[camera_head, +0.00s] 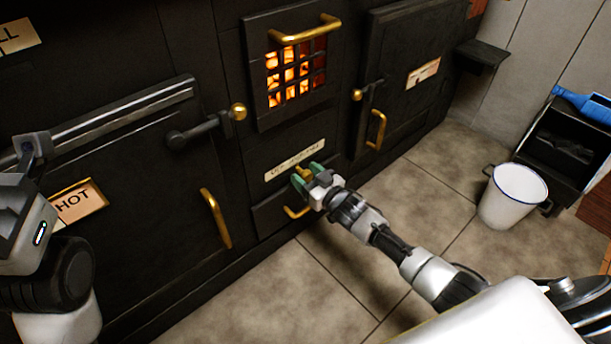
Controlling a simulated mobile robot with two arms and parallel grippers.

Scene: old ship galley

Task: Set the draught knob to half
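The draught knob (304,172) is a small brass piece on the black stove front, just below a cream label strip (294,160) whose lettering is too small to read. My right gripper (306,175) is at the knob, with its green-tipped fingers on either side of it. The fingers hide part of the knob, and I cannot tell whether they press on it or which setting it points to. My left arm shows at the left edge; its gripper fingertips are not clearly visible.
Above is a barred fire door (296,75) with glowing coals and a brass handle. A drawer with a brass handle (296,212) is just below my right gripper. A white bucket (514,196) and a black coal box (566,150) stand at right. The floor between is clear.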

